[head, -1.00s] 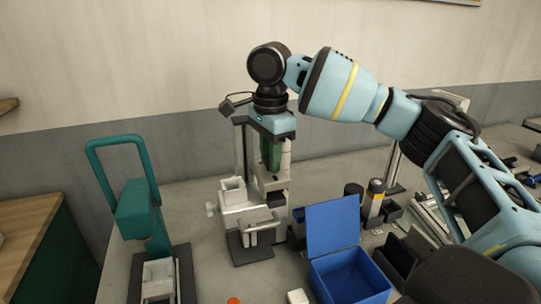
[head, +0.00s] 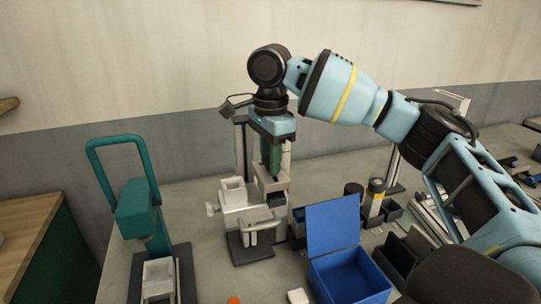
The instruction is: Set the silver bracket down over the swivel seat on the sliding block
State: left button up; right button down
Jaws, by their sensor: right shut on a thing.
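My right gripper (head: 272,158) points straight down over the pale grey fixture (head: 240,217) in the middle of the bench. It is shut on a light grey piece (head: 284,172), which I take to be the silver bracket; its outline blends with the fixture behind it. The fixture has a block with an open top (head: 234,191) at its left and a bar handle (head: 259,229) in front. I cannot tell the sliding block and swivel seat apart with certainty; the gripper and held piece partly cover that area. My left gripper is not in view.
A teal hand press (head: 138,208) stands to the left. An open blue box (head: 347,277) is at the front, right of the fixture. Bare bench lies between press and fixture.

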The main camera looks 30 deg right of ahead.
jog(key=shift+f, duration=0.75)
dwell(0.5)
jog(key=c, duration=1.1)
grip_release()
jog(key=shift+r, duration=3.85)
